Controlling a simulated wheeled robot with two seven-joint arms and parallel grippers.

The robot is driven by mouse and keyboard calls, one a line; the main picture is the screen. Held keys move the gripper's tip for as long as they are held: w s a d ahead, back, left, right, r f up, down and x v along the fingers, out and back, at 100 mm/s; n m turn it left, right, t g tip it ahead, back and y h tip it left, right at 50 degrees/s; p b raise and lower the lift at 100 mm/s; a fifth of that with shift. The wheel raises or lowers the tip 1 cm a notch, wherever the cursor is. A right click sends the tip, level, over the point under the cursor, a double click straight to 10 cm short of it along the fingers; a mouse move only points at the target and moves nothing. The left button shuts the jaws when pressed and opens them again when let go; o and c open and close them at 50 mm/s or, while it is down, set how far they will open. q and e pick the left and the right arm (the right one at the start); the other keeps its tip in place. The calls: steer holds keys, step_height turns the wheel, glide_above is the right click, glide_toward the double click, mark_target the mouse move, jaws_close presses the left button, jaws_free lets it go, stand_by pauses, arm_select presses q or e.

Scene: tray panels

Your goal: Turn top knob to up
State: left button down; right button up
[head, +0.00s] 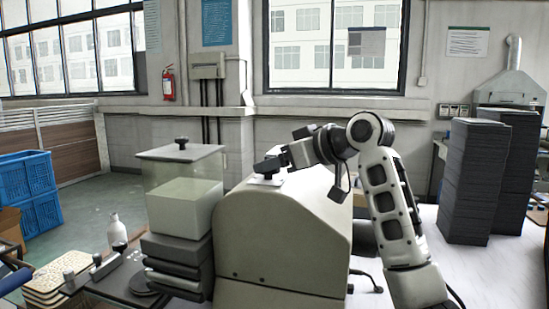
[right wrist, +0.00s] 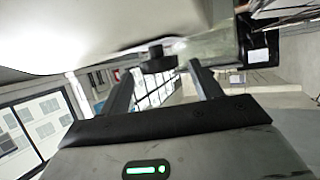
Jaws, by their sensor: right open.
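The beige machine housing (head: 280,235) stands at the centre of the head view, with a small pale plate (head: 266,180) on its top. My right gripper (head: 262,167) reaches in from the right, low over that plate, and covers what stands on it. In the right wrist view my right gripper (right wrist: 160,70) is open, with its two fingers apart. A short dark knob (right wrist: 155,55) shows between the fingertips against the pale housing, with gaps on both sides. I cannot tell which way it points. My left gripper is not in view.
A clear hopper (head: 160,182) with a knobbed lid (head: 181,152) stands left of the housing. A white bottle (head: 116,228) stands at the left. Dark stacks (head: 474,180) stand on the white table at right. A cable lies right of the housing.

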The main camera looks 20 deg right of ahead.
steer(key=shift+w+a+f, duration=0.3)
steer(key=shift+w+a, duration=0.05)
steer(key=shift+w, duration=0.15)
steer(key=c, duration=1)
steer(key=shift+o, duration=0.2)
